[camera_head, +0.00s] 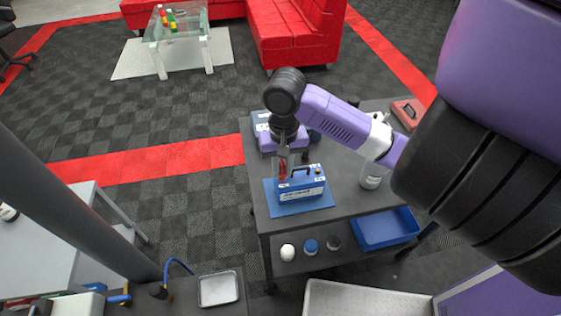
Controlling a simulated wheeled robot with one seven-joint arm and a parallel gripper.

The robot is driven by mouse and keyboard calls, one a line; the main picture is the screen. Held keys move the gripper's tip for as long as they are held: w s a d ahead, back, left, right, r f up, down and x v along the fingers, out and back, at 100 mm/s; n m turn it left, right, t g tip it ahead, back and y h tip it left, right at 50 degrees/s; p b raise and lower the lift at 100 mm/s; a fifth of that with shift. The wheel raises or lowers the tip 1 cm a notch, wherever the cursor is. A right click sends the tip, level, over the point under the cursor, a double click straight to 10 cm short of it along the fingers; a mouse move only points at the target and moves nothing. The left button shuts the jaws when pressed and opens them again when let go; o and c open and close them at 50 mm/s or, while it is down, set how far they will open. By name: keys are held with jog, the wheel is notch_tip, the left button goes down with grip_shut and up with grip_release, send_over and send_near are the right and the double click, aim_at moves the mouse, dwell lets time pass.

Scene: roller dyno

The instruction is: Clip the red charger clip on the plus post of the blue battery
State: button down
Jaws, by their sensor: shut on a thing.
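The blue battery (303,189) stands upright on a blue mat (304,209) near the front left corner of the dark table. A dark handle or lead stands up from its top; the plus post is too small to make out. My gripper (284,163) points down over the left end of the battery and is shut on the red charger clip (282,170). The clip is at the battery's top left in the picture. Whether it touches a post cannot be told.
On the dark table (340,187), a white bottle (371,178) stands right of the battery and a red box (407,113) lies at the back right. A blue bin (384,230) and several small jars sit lower down. The tabletop between battery and bottle is clear.

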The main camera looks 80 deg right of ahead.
jog(key=shift+f+b, duration=0.6)
jog(key=shift+f, duration=0.2)
dwell(1.0)
dwell(0.6)
jog(key=c, duration=1.2)
grip_release()
jog(key=shift+r, duration=0.1)
jog(key=shift+w+r+p, duration=0.1)
jog(key=shift+r+p, duration=0.8)
jog(key=shift+r, duration=3)
jog(key=shift+d, duration=0.1)
